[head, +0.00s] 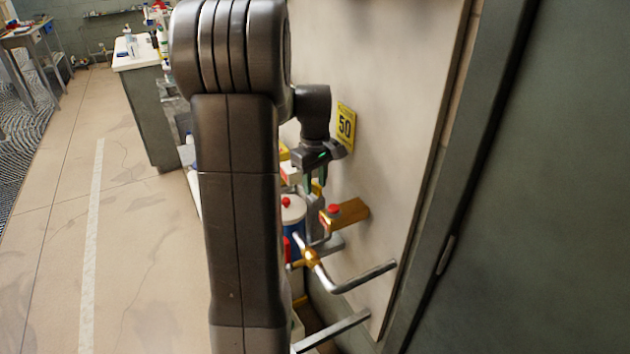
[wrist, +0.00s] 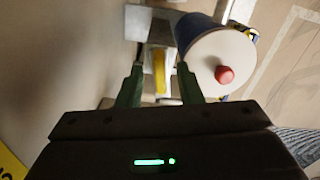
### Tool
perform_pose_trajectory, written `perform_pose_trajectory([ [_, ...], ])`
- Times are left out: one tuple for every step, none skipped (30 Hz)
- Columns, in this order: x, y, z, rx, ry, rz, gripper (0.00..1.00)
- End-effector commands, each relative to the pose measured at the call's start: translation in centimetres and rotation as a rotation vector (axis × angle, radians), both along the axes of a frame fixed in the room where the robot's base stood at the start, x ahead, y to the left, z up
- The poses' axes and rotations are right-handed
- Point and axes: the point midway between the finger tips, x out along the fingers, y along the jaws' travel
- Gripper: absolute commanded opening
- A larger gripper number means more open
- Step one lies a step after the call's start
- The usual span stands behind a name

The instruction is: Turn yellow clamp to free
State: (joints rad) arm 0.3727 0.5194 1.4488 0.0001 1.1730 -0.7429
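The yellow clamp (wrist: 159,72) shows in the wrist view as a narrow upright strip on a pale block, between my fingertips in the picture. In the head view, a small yellow piece just below my fingers (head: 318,187) looks like the same clamp, mostly hidden. My gripper (wrist: 159,78) is open, with a gap on each side of the clamp, and it holds nothing. In the head view my gripper (head: 316,180) points down beside the wall. I cannot tell how far the fingertips are from the clamp.
A blue canister (wrist: 205,40) with a white lid and red knob stands close right of my fingers. In the head view, a brass block (head: 350,212) with a red button and a bent metal pipe (head: 365,278) stick out below. A yellow "50" sign (head: 346,126) is on the wall.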

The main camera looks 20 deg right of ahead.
Motion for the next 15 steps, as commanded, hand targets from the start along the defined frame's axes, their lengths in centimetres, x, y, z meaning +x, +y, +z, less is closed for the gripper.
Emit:
perform_pose_trajectory([
  [0.0,0.0,0.0,0.0,0.0,0.0,0.33],
  [0.0,0.0,0.0,0.0,0.0,0.0,0.33],
  [0.0,0.0,0.0,0.0,0.0,0.0,0.33],
  [0.0,0.0,0.0,0.0,0.0,0.0,0.31],
  [0.0,0.0,0.0,0.0,0.0,0.0,0.25],
  [0.0,0.0,0.01,0.0,0.0,0.0,0.17],
  [0.0,0.0,0.01,0.0,0.0,0.0,0.11],
  [0.0,0.0,0.01,0.0,0.0,0.0,0.05],
  [0.0,0.0,0.02,0.0,0.0,0.0,0.0],
  [0.0,0.0,0.02,0.0,0.0,0.0,0.0],
  [0.0,0.0,0.02,0.0,0.0,0.0,0.0],
  [0.0,0.0,0.02,0.0,0.0,0.0,0.0],
  [0.0,0.0,0.03,0.0,0.0,-0.002,0.0],
  [0.0,0.0,0.05,0.0,0.0,-0.006,0.0],
  [0.0,0.0,0.08,0.0,0.0,-0.017,0.0],
])
